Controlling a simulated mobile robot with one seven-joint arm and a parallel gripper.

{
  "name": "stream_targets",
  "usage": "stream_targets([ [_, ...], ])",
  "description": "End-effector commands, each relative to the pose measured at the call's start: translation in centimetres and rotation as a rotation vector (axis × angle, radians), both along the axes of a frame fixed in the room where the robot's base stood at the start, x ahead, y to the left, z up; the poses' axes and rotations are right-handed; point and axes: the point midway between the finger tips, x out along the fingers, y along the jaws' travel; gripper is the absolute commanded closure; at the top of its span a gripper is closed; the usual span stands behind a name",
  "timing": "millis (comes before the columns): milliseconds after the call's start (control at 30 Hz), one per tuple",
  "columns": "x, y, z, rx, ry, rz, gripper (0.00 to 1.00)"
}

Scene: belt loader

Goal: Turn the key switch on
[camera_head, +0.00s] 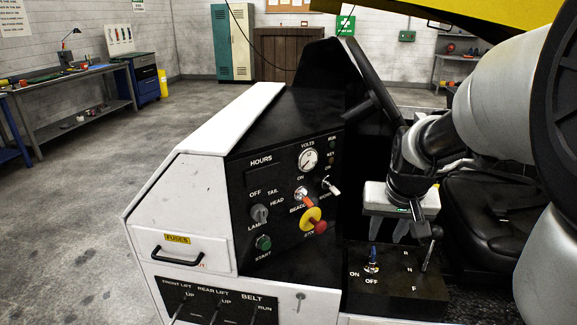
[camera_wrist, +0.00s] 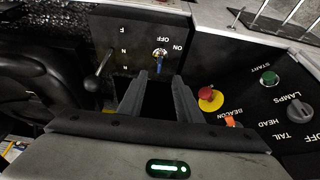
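The key switch (camera_head: 372,262) sits on a low black box right of the main panel, between ON and OFF labels. It has a round silver collar and a blue key, and it also shows in the wrist view (camera_wrist: 159,55). My gripper (camera_head: 386,238) is above this box, pointing down, its fingertips a little above the key. In the wrist view my gripper (camera_wrist: 159,78) is open and empty, and the blue key appears just beyond the gap between the two fingertips. No contact with the key is visible.
A gear lever (camera_head: 432,248) marked R, N, F stands close to the right of my gripper. The red stop button (camera_head: 320,227) on its yellow base juts from the panel to the left. The steering wheel (camera_head: 372,85) and black seat (camera_head: 495,215) are nearby.

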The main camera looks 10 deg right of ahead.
Motion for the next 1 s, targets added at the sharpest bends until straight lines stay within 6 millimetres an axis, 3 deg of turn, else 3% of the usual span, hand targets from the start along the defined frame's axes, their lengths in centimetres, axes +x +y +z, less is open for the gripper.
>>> stream_targets([
  [400, 3.2, -0.9, -8.7, 0.002, 0.007, -0.001, 0.68],
  [600, 4.6, -1.3, -12.2, 0.001, 0.005, 0.001, 0.68],
  [800, 5.5, -1.5, -14.0, 0.001, 0.003, 0.0, 0.68],
  [1000, 5.7, -1.6, -14.4, 0.0, 0.0, 0.0, 0.68],
])
